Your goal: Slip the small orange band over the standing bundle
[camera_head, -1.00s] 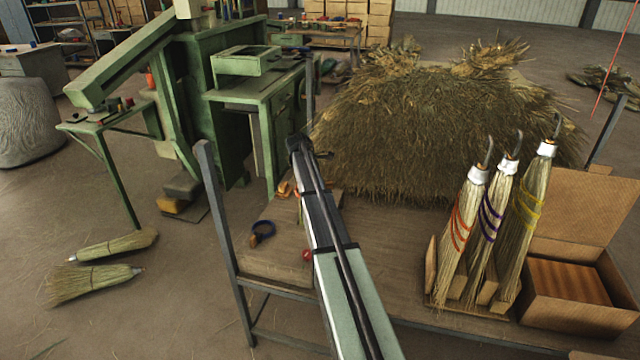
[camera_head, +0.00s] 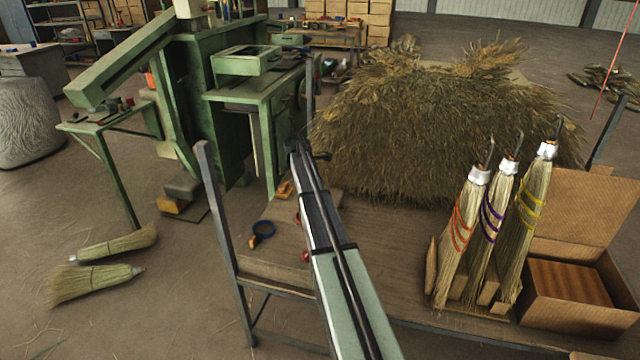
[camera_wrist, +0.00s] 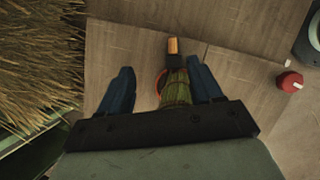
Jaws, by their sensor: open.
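In the wrist view, my gripper (camera_wrist: 162,86) is open, with its two blue fingers apart. The greenish bundle (camera_wrist: 175,88) shows between the fingers, seen from above. The small orange band (camera_wrist: 159,82) shows as a thin curve at the bundle's left edge, also between the fingers. Most of the band is hidden by the bundle and my gripper, and I cannot tell whether it goes fully around. In the head view, my own arm hides the bundle and the fingers.
An orange-brown block (camera_wrist: 172,47) lies just beyond the bundle, and a red knob (camera_wrist: 289,81) sits to the right. Several brooms (camera_head: 490,225) stand at right beside an open box (camera_head: 575,320). A straw heap (camera_head: 430,130) fills the back.

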